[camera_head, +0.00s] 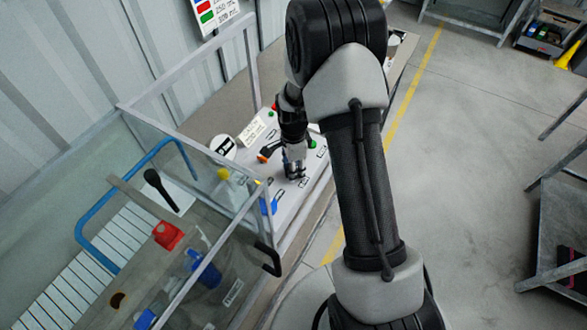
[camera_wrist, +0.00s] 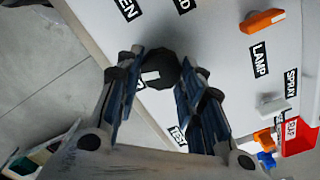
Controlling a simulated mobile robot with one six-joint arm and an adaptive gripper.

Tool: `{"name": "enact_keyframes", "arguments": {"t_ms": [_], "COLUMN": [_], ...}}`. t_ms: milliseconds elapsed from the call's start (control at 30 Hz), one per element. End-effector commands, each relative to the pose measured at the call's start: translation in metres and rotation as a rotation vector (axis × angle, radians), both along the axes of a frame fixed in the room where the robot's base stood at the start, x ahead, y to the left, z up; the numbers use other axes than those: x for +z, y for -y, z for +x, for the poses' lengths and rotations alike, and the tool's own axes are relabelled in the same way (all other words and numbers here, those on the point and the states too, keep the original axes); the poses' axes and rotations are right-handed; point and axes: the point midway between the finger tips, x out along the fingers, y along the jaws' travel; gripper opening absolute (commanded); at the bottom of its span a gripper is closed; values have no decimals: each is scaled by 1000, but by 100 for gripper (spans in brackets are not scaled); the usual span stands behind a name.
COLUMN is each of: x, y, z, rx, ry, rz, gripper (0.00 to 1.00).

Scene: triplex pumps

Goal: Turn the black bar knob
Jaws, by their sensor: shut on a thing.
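The black bar knob (camera_wrist: 157,69) shows in the wrist view as a dark, rounded shape with a small white mark. It is on the white labelled panel (camera_wrist: 205,45). My gripper (camera_wrist: 163,75) has one finger on each side of the knob and is shut on it. The fingers hide parts of its sides and the label beside it. In the head view, my gripper (camera_head: 294,168) points down at the panel (camera_head: 287,215), and the knob cannot be made out behind the fingers.
An orange handle (camera_wrist: 262,20), a grey toggle (camera_wrist: 272,106) and a red part (camera_wrist: 300,135) stand on the panel. In the head view, a blue handle (camera_head: 269,203) is close to my gripper. A clear-walled case (camera_head: 205,235) stands at the left. Open floor (camera_head: 480,130) is at the right.

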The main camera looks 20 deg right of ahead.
Motion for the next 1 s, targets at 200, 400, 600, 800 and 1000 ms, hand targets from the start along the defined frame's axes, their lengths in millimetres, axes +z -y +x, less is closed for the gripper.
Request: {"name": "enact_keyframes", "arguments": {"t_ms": [200,400,600,800,1000], "x": [-1,-1,-1,0,0], "y": [0,0,-1,-1,-2], "z": [1,2,3,3,4], "rx": [206,396,586,776,966], "ry": [0,0,0,1,1], "rz": [0,0,0,-1,-1], "gripper": [12,12,12,12,12]}}
